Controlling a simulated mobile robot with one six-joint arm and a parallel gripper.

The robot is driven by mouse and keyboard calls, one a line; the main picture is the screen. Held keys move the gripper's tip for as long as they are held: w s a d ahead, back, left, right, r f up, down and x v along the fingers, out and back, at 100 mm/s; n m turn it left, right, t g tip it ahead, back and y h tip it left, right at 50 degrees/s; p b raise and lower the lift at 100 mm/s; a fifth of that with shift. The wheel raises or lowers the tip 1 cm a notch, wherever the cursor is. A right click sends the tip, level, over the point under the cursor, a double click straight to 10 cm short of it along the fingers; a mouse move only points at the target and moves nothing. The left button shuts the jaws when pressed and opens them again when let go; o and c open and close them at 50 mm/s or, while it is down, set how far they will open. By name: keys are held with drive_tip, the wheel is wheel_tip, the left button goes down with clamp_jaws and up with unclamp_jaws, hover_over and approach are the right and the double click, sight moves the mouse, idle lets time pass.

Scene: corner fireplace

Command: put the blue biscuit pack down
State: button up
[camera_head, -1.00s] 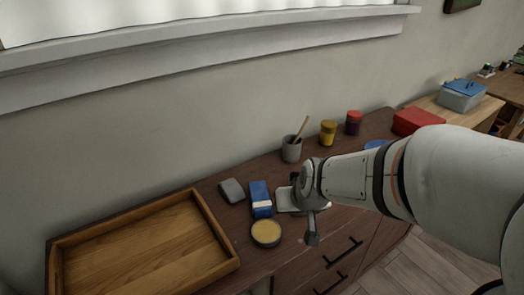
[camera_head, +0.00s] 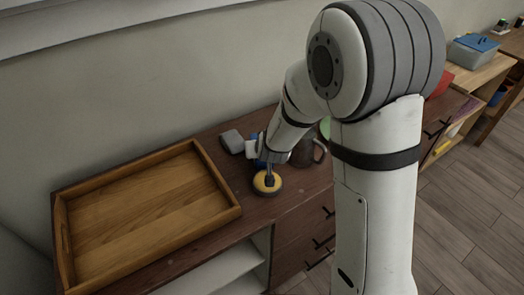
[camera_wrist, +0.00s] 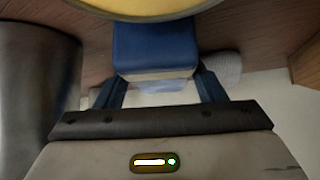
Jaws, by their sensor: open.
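The blue biscuit pack (camera_wrist: 155,45) lies on the dark wooden cabinet top, its pale end facing my gripper (camera_wrist: 160,90) in the wrist view. My gripper is open, with one finger on each side of the pack's near end; I cannot tell whether either finger touches it. In the head view my gripper (camera_head: 267,165) is low over the cabinet, and it hides most of the pack, with only a bit of blue showing.
A round tin with a yellow top (camera_head: 267,183) sits close by the pack. A grey block (camera_head: 232,141) is on its other side. A dark mug (camera_head: 308,150) stands to the right. An empty wooden tray (camera_head: 150,215) fills the left of the cabinet top.

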drive_tip(key=shift+w+f, duration=0.45)
drive_tip(key=shift+c, duration=0.4)
drive_tip(key=c, duration=0.8)
